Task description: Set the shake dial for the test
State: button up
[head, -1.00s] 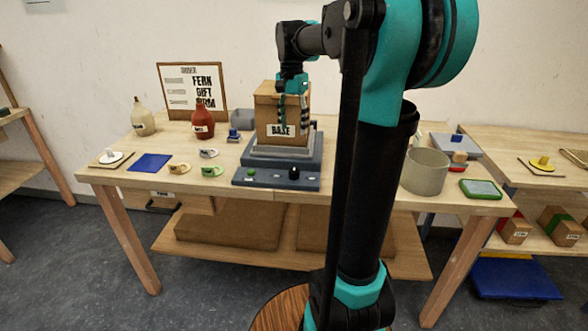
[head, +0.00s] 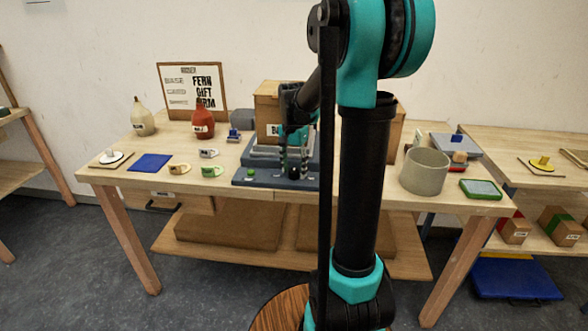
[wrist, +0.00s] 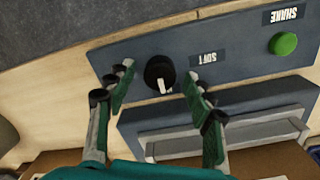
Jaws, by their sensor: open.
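The black shake dial (wrist: 160,72) with a white pointer mark sits on the dark blue panel of the shaker (wrist: 225,60). A label reading SOFT (wrist: 209,58) is beside it. My gripper (wrist: 157,88) is open, with one finger on each side of the dial and gaps visible between the fingers and the knob. In the head view my gripper (head: 293,172) is low over the front panel at the dial (head: 294,173). A green button (wrist: 284,43) sits next to a SHAKE label (wrist: 284,15). The cardboard box (head: 268,100) marked BASE stands on the shaker's platform, partly hidden by my arm.
An order board (head: 190,88) stands at the back left. A red bottle (head: 202,124), a cream bottle (head: 143,118), small tags and a blue mat (head: 150,162) are left of the shaker. A grey bin (head: 424,171) and a green-framed pad (head: 481,189) are on the right.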

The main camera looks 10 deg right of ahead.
jog(key=shift+f, duration=0.1)
jog(key=shift+c, duration=0.4)
jog(key=c, duration=1.1)
jog(key=shift+n, duration=0.4)
jog(key=n, duration=0.5)
jog(key=shift+n, duration=0.3)
jog(key=n, duration=0.5)
jog(key=shift+n, duration=0.4)
jog(key=o, duration=1.2)
